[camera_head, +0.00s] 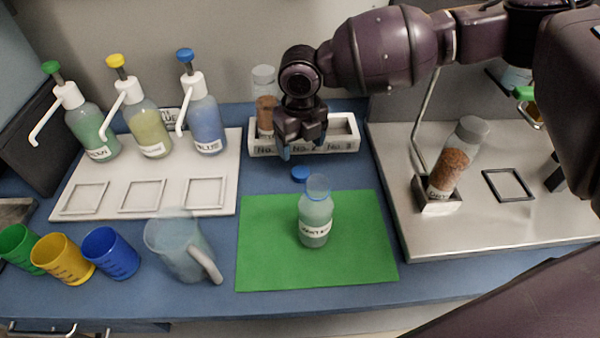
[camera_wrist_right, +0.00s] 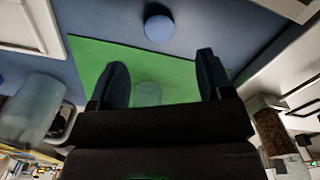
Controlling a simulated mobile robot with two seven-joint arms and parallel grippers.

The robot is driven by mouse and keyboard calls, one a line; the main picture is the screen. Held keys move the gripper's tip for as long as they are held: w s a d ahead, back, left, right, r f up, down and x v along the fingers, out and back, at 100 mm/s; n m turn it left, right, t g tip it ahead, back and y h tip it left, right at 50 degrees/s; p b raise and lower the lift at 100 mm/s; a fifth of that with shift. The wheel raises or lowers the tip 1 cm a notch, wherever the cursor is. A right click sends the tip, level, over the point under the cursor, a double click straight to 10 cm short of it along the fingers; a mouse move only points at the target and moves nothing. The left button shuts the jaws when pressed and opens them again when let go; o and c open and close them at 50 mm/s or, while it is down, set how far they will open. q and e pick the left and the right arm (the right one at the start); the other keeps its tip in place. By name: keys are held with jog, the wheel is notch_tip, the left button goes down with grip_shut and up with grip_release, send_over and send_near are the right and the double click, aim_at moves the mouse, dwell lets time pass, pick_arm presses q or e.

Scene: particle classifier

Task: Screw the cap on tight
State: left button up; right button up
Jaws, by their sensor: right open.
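A clear bottle (camera_head: 315,222) with a white label and blue-green contents stands upright on the green mat (camera_head: 262,262); its mouth is open. The round blue cap (camera_head: 300,174) lies on the blue table just behind the mat, apart from the bottle. The cap also shows in the right wrist view (camera_wrist_right: 159,29), beyond my fingers. My right gripper (camera_head: 302,150) is open and empty, behind the cap and in front of the small rack. In the right wrist view its two fingers (camera_wrist_right: 162,80) are spread, with part of the bottle (camera_wrist_right: 147,94) between them. My left gripper is not in view.
A white rack (camera_head: 343,146) stands behind my right gripper and holds a jar (camera_head: 266,112). A clear pitcher (camera_head: 180,248) and coloured cups stand left of the mat. Several pump bottles stand on a white tray (camera_head: 227,190). A jar of brown particles (camera_head: 453,165) leans in a holder at right.

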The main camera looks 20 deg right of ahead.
aim_at(301, 172)
jog(key=shift+f, duration=1.55)
jog(key=f+b, duration=0.1)
jog(key=f, duration=0.4)
jog(key=shift+s+f, duration=0.1)
jog(key=shift+s, duration=0.1)
jog(key=c, duration=1)
